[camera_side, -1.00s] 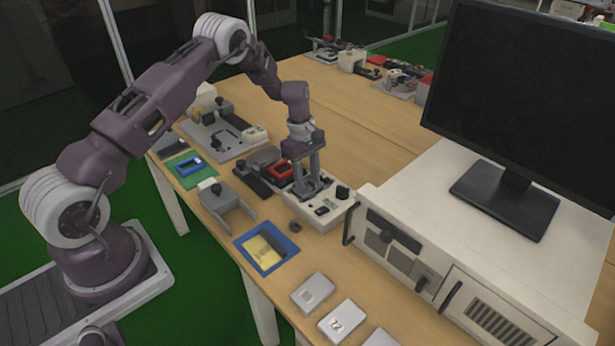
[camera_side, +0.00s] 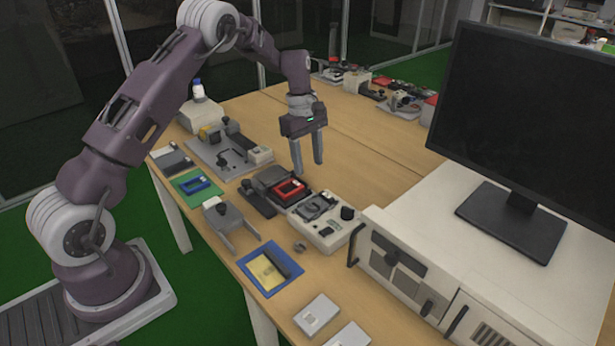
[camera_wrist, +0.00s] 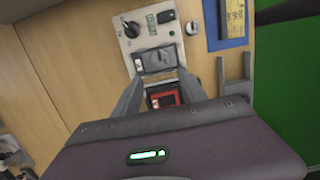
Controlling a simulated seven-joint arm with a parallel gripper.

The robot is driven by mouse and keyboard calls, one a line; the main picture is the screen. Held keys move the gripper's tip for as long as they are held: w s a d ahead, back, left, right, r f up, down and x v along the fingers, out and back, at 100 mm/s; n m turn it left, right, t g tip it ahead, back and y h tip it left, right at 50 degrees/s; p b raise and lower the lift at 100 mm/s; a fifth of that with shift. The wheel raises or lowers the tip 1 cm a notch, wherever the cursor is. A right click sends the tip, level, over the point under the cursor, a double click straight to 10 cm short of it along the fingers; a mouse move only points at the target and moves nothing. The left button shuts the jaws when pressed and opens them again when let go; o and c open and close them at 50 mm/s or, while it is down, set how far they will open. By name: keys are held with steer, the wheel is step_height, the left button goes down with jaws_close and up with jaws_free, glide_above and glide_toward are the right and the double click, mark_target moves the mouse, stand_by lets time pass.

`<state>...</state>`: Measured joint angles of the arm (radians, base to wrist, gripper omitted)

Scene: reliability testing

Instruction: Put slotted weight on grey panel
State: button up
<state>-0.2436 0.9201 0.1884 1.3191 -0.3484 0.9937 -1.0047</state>
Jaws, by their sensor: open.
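The light grey panel (camera_side: 324,235) lies on the bench with a black knob at its right; it also shows in the wrist view (camera_wrist: 148,36). A dark grey slotted piece (camera_side: 316,206), apparently the slotted weight, rests flat on the panel's upper left part. It shows in the wrist view (camera_wrist: 156,60) just beyond the fingertips. My gripper (camera_side: 308,168) is open and empty, above and slightly behind the panel, clear of the piece. In the wrist view my gripper (camera_wrist: 158,78) has its fingers spread, with nothing between them.
A red-framed device (camera_side: 290,190) sits right behind the panel. A small ring (camera_side: 300,247), a grey forked bracket (camera_side: 228,222) and a blue tray (camera_side: 264,268) lie nearby. A large instrument case (camera_side: 400,265) stands to the right. Bare wood lies behind.

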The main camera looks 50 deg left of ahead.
steer(key=s+d+r+m+t, duration=0.1)
steer(key=s+d+r+m, duration=0.4)
steer(key=s+r, duration=0.45)
steer(key=s+d+r+m+t, duration=0.2)
steer(key=s+d+r+m, duration=0.3)
steer(key=r, duration=0.7)
steer(key=s+d+m+t+y, duration=0.1)
steer(key=s+m, duration=0.7)
steer(key=s, duration=1.1)
steer(key=d+t, duration=0.1)
steer(key=d, duration=0.1)
steer(key=shift+s+d+f+t+y, duration=0.25)
steer(key=shift+s+d+t+y, duration=0.05)
steer(key=shift+s+y, duration=0.1)
